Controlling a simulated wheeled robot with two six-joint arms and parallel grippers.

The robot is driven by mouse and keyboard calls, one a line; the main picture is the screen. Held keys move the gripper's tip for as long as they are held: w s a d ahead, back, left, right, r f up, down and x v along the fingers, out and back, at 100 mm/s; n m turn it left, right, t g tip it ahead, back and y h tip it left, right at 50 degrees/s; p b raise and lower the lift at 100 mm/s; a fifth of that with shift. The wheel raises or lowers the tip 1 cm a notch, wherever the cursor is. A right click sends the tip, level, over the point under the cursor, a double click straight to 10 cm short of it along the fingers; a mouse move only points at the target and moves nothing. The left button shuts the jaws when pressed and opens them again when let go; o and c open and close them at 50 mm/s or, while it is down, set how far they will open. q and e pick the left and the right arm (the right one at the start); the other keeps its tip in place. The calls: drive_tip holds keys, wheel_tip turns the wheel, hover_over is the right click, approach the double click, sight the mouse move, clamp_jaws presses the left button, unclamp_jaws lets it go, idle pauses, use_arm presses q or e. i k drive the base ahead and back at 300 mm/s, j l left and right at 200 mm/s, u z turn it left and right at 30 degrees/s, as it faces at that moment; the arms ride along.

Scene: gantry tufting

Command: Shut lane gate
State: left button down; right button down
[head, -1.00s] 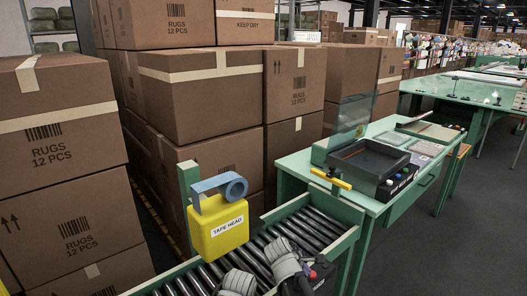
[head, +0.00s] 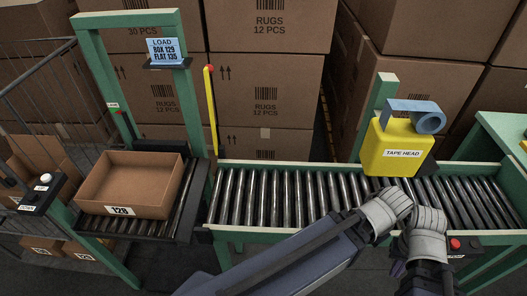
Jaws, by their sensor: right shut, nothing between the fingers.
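A slim yellow bar (head: 211,110) with a red tip stands upright at the left end of the roller lane (head: 290,197); it looks like the lane gate, raised. The lane's rollers run right from its foot, under the yellow tape head (head: 398,150). My right arm crosses in front of the lane from the bottom middle. My right gripper (head: 423,275) is at the lower right, in front of the lane's near rail, well away from the bar. It is shut and empty; its fingertips are hard to make out. My left gripper is out of view.
An open carton (head: 130,207) labelled 129 sits on a short roller section under a green frame (head: 165,100) with a blue load sign (head: 163,51). A red button (head: 455,244) is by the near rail. Stacked rug boxes (head: 266,100) fill the back. A wire cage is at left.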

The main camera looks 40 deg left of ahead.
sight(209, 69)
drive_tip(key=u, duration=2)
drive_tip(key=j+z, duration=0.25)
drive_tip(key=j, duration=0.15)
